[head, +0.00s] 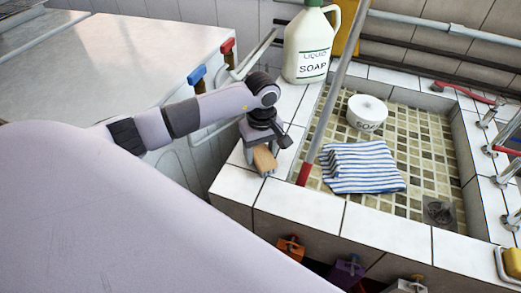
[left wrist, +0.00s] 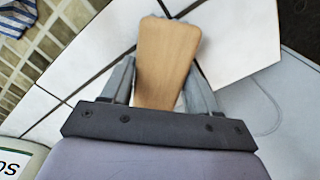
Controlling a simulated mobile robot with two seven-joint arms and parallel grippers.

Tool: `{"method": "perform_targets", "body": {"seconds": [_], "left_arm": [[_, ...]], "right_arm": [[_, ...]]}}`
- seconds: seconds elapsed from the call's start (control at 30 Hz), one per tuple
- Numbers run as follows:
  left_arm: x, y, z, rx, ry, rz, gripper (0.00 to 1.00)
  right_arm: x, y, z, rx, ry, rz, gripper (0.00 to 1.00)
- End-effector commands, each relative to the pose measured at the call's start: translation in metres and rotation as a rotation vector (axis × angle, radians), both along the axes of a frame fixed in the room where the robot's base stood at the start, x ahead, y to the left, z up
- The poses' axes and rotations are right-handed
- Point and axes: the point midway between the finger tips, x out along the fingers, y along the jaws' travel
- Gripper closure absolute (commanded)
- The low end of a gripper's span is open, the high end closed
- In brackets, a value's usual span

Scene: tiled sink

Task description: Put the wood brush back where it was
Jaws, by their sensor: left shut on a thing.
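The wood brush (head: 264,160) is a light wooden block at the left corner of the tiled sink rim. In the left wrist view the wood brush (left wrist: 166,62) sits between the two grey fingers. My left gripper (head: 262,145) is shut on it, pointing down over the white tiles; it also shows in the left wrist view (left wrist: 158,88). Whether the brush touches the tiles I cannot tell. My right gripper is not in view.
A soap bottle (head: 307,45) stands behind the gripper. A red-ended pole (head: 335,95) leans close to its right. A striped cloth (head: 362,167) and a white soap bowl (head: 367,112) are in the sink basin. A white-topped unit (head: 120,55) stands left. The front rim tiles are clear.

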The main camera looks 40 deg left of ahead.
Motion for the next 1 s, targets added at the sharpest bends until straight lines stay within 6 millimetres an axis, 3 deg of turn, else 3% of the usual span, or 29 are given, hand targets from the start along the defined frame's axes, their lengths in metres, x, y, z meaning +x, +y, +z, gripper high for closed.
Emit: {"method": "perform_targets", "body": {"seconds": [0.03, 0.07, 0.1, 0.13, 0.57, 1.0], "left_arm": [[0.0, 0.0, -0.003, 0.001, -0.001, 0.0, 0.65], [0.0, 0.0, -0.002, 0.001, -0.001, 0.0, 0.31], [0.0, 0.0, -0.001, 0.001, -0.001, 0.0, 0.18], [0.0, 0.0, -0.001, 0.0, 0.0, 0.0, 0.15], [0.001, 0.0, 0.008, 0.0, -0.004, 0.0, 0.15], [0.001, -0.002, 0.097, 0.0, -0.006, 0.0, 0.15]], "right_arm": [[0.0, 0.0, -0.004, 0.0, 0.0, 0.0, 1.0], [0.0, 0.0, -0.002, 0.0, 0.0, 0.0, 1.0], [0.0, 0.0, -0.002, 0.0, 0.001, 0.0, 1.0], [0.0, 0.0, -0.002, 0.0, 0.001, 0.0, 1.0], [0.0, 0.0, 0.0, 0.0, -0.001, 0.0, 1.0], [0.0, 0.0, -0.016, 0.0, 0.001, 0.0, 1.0]]}}
